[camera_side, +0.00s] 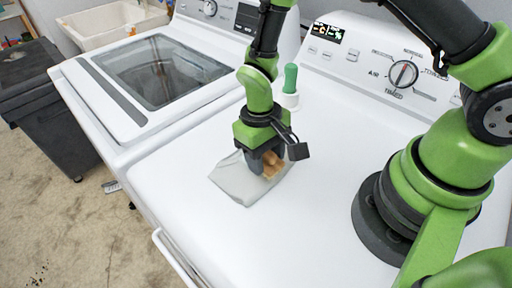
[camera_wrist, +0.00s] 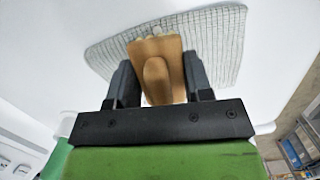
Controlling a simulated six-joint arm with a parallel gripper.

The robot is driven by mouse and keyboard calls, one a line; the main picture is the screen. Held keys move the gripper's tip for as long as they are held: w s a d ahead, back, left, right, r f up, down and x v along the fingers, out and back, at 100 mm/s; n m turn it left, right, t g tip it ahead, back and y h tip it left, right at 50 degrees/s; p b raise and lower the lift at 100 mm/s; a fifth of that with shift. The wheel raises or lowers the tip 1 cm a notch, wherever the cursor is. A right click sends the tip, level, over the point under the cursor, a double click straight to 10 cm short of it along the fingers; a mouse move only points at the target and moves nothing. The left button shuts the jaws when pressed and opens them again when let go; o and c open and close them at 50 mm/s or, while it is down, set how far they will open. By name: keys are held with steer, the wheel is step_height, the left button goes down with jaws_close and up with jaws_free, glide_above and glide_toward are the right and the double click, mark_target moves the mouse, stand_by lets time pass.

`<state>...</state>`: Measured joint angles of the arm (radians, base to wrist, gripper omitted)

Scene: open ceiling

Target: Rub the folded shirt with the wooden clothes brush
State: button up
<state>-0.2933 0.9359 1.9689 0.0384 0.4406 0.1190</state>
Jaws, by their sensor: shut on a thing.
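The folded shirt (camera_side: 238,185) lies flat on the white top of the dryer, pale with a fine grid pattern that shows in the wrist view (camera_wrist: 218,45). My gripper (camera_side: 262,166) is over the shirt, pointing down. Its two dark fingers are shut on the wooden clothes brush (camera_wrist: 160,68), which is light brown and sits between them. In the side view the brush (camera_side: 272,165) shows partly behind the fingers, low over the shirt. I cannot tell whether its underside touches the cloth.
A white bottle with a green top (camera_side: 290,85) stands behind my gripper, close to the control panel (camera_side: 375,65). A washer with a glass lid (camera_side: 160,70) is at the left. The dryer top (camera_side: 320,150) is clear to the right of the shirt.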

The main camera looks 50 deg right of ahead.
steer(key=shift+s+r, duration=0.15)
steer(key=shift+s, duration=0.15)
steer(key=shift+r, duration=3.95)
